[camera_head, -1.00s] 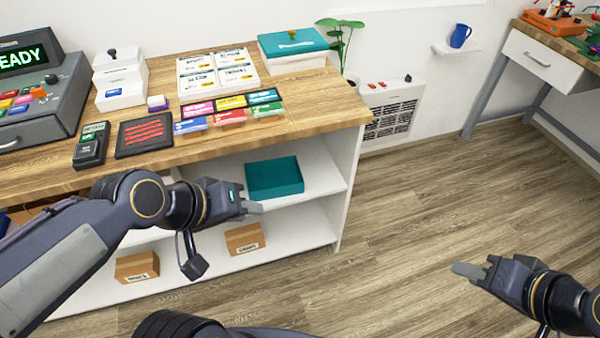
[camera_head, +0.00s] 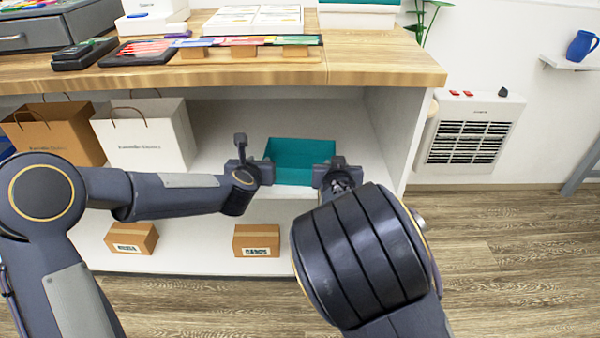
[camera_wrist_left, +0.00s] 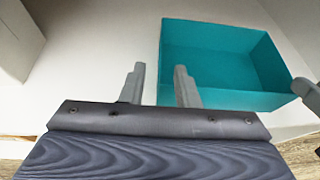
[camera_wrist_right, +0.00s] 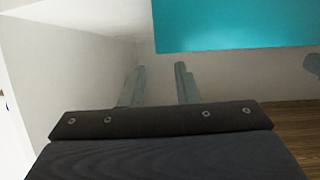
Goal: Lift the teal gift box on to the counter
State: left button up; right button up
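The teal gift box (camera_head: 300,147), open at the top, sits on the upper shelf under the counter (camera_head: 375,62). It also shows in the left wrist view (camera_wrist_left: 215,38) and, partly cut off, in the right wrist view (camera_wrist_right: 235,25). My left gripper (camera_head: 268,172) is open at the box's left side; in its wrist view the box's left edge appears between the fingers (camera_wrist_left: 160,85). My right gripper (camera_head: 330,168) is open at the box's right side, and its fingers (camera_wrist_right: 160,85) show a gap before the box. Neither gripper visibly holds it.
A white paper bag (camera_head: 145,135) and a brown one (camera_head: 55,135) stand left on the same shelf. Small brown cartons (camera_head: 256,240) sit on the lower shelf. A white side panel (camera_head: 392,135) closes the shelf's right end.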

pick_arm(q)
jog(key=shift+r, duration=0.1)
pick_arm(e)
jog(key=shift+r, duration=0.1)
pick_arm(q)
jog(key=shift+w, duration=0.1)
